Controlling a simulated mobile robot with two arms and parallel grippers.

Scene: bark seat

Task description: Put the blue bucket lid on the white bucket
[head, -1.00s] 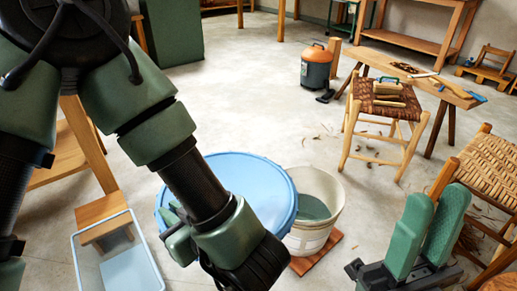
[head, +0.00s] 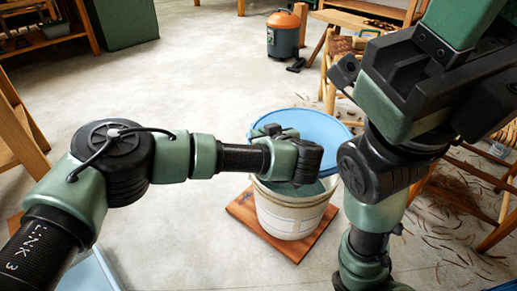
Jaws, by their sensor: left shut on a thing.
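The blue bucket lid (head: 318,125) is a round disc held over the back of the white bucket (head: 290,217). The bucket's front rim and part of its opening show below the lid; whether lid and rim touch is hard to tell. My left gripper (head: 272,131) is shut on the lid's near left edge, with the wrist in front of the bucket's mouth. My right arm stands at the right, in front of the bucket's right side.
The bucket stands on a reddish-brown board (head: 242,208) on the floor. An orange and grey shop vacuum (head: 283,36) stands at the back, near wooden furniture. Wood shavings lie at right. The floor left of the bucket is open.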

